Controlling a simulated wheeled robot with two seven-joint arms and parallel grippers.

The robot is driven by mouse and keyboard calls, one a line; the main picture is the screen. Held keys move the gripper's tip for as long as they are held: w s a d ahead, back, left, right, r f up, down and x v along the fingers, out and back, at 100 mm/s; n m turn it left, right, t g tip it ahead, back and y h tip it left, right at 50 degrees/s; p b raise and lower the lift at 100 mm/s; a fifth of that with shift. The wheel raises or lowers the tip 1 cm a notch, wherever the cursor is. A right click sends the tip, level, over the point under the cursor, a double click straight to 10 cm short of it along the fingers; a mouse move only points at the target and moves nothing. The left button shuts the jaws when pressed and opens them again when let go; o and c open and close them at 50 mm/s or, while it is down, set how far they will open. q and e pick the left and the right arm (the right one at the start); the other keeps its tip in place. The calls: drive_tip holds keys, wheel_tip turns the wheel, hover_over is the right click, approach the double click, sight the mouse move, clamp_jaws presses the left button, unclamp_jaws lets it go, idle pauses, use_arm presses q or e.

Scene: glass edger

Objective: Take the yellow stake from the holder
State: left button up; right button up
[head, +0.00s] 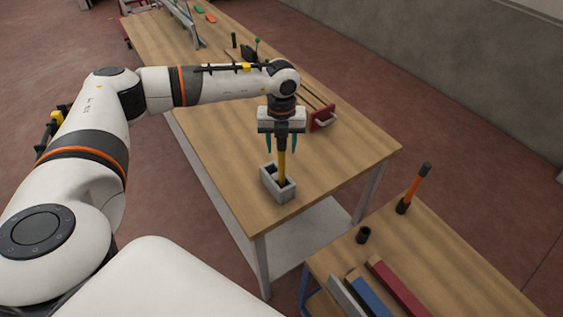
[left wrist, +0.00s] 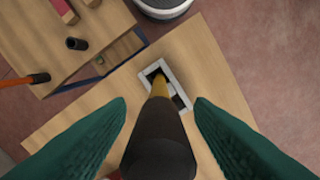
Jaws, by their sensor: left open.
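My left gripper (head: 282,150) points down over the stake. Its two green fingers (left wrist: 160,112) are open, one on each side of the dark end, with gaps between. The stake's top is hidden behind the gripper in the head view. My right gripper is not in view.
A second wooden table (head: 440,255) at the lower right carries an orange-handled tool (head: 414,188), a small black cup (head: 363,234) and blue and red bars. A red-ended fixture (head: 322,117) lies behind my gripper. The table around the holder is clear.

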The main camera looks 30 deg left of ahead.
use_arm(q)
clamp_jaws()
idle(0.4)
